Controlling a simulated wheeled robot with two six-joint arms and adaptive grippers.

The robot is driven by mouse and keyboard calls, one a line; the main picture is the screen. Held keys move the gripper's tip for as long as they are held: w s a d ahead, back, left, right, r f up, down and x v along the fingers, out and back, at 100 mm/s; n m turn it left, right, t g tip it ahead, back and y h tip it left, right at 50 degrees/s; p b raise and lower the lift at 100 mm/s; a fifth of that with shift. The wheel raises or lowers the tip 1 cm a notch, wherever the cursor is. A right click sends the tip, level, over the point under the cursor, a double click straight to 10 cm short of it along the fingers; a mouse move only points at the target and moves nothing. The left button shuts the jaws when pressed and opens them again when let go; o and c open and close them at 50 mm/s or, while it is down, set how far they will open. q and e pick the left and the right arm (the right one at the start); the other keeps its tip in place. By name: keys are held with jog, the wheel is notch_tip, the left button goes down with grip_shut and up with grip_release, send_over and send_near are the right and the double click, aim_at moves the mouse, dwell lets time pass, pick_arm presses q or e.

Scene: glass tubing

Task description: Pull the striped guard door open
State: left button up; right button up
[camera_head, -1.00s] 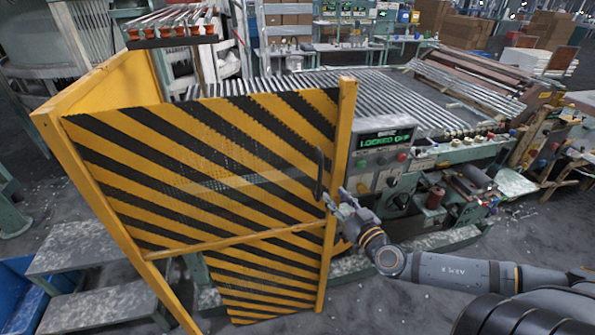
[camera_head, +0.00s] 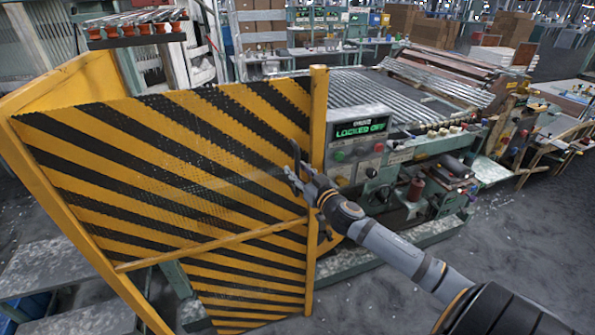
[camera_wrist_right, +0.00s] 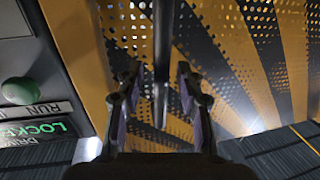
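The striped guard door (camera_head: 170,170) is a yellow and black perforated panel in a yellow frame. It stands shut, its right edge against a yellow post (camera_head: 318,110). A dark upright bar handle (camera_head: 296,166) is near that edge. My right gripper (camera_head: 303,178) is at the handle, reaching in from the right. In the right wrist view, its two fingers (camera_wrist_right: 158,76) stand apart on either side of the dark handle bar (camera_wrist_right: 162,40), with visible gaps to it. My left gripper is out of view.
A control panel (camera_head: 356,148) with a green "LOCKED OFF" display and buttons is right of the post, close behind my right arm. A roller bed (camera_head: 375,95) lies beyond. Grey steps (camera_head: 40,265) stand at lower left. The floor at right is clear.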

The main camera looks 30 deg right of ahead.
jog(key=shift+w+a, duration=0.1)
jog(key=shift+w, duration=0.15)
jog(key=shift+s, duration=0.1)
grip_shut()
